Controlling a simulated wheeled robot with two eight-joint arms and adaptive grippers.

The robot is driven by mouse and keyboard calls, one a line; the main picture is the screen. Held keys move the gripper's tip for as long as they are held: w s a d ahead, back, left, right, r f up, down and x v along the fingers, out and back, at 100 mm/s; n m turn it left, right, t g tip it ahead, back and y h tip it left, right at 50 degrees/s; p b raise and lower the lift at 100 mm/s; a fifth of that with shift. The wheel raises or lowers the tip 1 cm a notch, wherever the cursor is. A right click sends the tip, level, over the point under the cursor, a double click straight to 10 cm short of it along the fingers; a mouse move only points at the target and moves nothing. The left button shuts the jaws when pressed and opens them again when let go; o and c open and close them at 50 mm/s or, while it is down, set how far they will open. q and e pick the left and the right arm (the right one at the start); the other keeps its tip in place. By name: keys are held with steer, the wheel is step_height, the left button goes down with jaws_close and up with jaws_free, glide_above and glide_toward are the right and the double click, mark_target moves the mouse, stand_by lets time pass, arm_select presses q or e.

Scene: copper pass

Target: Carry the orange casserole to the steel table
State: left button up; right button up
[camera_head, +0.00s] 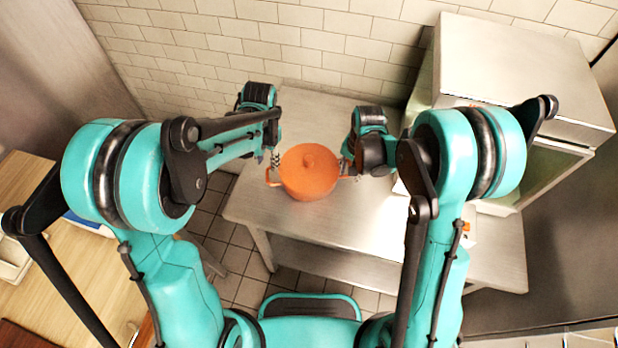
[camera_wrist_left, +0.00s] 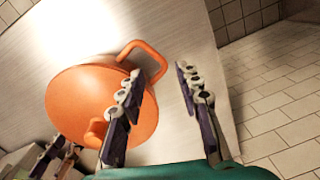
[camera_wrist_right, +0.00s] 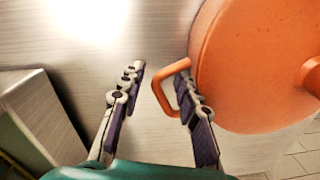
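The orange casserole (camera_head: 309,172), lid on, appears to rest on the steel table (camera_head: 375,225) against the tiled wall. Its loop handles stick out left and right. My left gripper (camera_head: 275,160) is at its left handle. In the left wrist view the left fingers (camera_wrist_left: 160,82) are apart, with the handle's outer bar (camera_wrist_left: 158,62) between them. My right gripper (camera_head: 347,168) is at the right handle. In the right wrist view the right fingers (camera_wrist_right: 160,80) are apart, with the handle (camera_wrist_right: 160,93) between them, close to one finger. Neither gripper is closed on a handle.
A large steel cabinet or appliance (camera_head: 525,70) stands at the right end of the table, close to my right arm. A wooden counter (camera_head: 85,265) is at the left. The front part of the steel table is bare. Tiled floor (camera_head: 240,262) shows below.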

steer(key=shift+r, duration=0.45)
arm_select(q)
steer(key=shift+r, duration=0.7)
arm_select(e)
step_height(320, 180, up, 11)
steer(key=shift+s+d, duration=0.15)
steer(key=shift+d, duration=0.2)
